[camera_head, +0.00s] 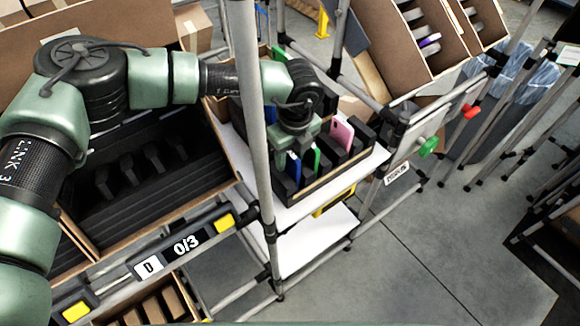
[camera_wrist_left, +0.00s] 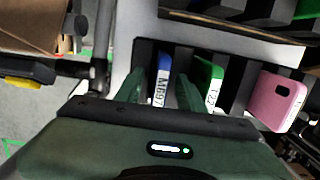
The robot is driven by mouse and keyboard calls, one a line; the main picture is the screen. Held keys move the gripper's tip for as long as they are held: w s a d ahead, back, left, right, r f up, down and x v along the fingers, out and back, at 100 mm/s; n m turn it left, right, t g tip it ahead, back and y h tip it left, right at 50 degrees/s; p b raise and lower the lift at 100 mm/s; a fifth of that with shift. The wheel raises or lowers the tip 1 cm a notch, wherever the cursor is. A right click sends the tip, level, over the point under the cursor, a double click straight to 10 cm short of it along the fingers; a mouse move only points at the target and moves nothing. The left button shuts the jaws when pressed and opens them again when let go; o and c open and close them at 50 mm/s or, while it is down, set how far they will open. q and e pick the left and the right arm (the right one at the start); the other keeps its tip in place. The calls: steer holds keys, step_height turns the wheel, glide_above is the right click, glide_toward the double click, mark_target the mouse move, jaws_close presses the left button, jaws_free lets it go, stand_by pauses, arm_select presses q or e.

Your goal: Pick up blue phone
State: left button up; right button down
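The blue phone (camera_head: 293,167) stands upright in a dark slotted holder (camera_head: 338,165) inside a carton on a white shelf. In the left wrist view the blue phone (camera_wrist_left: 165,68) carries a white label and lies ahead of the fingers. My left gripper (camera_head: 298,150) is above the holder, right at the blue phone and partly covering it. In the left wrist view its green fingers (camera_wrist_left: 160,92) are apart, one on each side of the phone's near end. I cannot tell whether they touch it. My right gripper is not in view.
A green phone (camera_head: 311,160) stands close beside the blue one, and a pink phone (camera_head: 341,131) stands further right. A grey rack post (camera_head: 255,130) rises near my left arm. A large carton with black slots (camera_head: 150,195) is left of it.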

arm_select(q)
jaws_close()
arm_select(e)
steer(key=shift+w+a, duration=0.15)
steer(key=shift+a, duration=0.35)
